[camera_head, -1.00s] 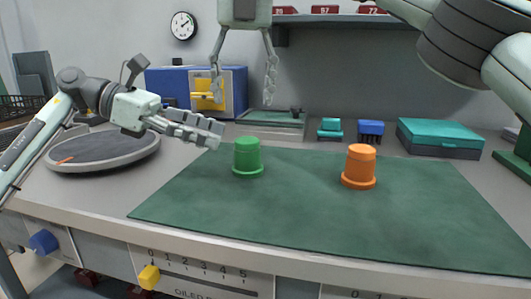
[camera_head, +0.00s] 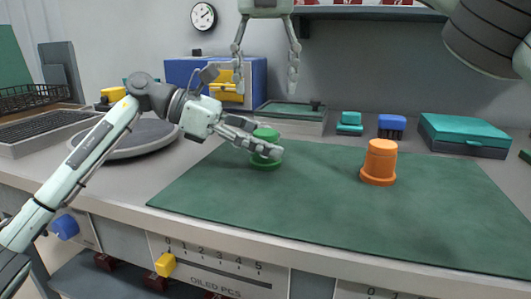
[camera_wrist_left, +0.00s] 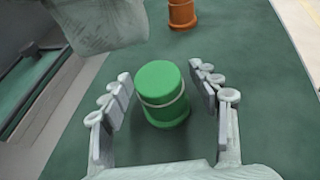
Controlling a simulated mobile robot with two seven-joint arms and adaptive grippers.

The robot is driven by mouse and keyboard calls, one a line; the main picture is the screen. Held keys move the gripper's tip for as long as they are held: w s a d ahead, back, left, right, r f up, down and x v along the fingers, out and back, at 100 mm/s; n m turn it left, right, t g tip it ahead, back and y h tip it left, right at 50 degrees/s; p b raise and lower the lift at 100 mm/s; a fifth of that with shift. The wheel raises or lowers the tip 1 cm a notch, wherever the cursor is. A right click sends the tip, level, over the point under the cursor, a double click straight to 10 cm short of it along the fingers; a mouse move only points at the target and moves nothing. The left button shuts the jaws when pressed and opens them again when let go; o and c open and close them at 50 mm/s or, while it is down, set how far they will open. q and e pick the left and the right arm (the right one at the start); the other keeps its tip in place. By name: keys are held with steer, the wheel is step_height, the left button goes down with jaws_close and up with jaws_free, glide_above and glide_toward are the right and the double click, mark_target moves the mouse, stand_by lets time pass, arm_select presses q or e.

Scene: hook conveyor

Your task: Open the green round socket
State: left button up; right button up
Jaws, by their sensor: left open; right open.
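The green round socket (camera_head: 265,163) stands upright on the green mat (camera_head: 330,210), partly hidden by my left gripper in the head view. In the left wrist view the green socket (camera_wrist_left: 162,95) is whole, with a pale ring around its upper part. My left gripper (camera_head: 263,145) is open, its fingers on either side of the socket. The left wrist view shows these fingers (camera_wrist_left: 160,76) with gaps to the socket on both sides. My right gripper (camera_head: 266,72) is open and empty, pointing down above the back of the table.
An orange round socket (camera_head: 380,162) stands on the mat to the right. Behind are a blue box (camera_head: 185,75), a teal-lidded case (camera_head: 465,133) and small teal and blue blocks. A dark round plate (camera_head: 135,140) lies left, under my left arm. The front mat is clear.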

arm_select(q)
steer(key=shift+c, duration=0.4)
jaws_close()
steer(key=shift+o, duration=0.5)
jaws_free()
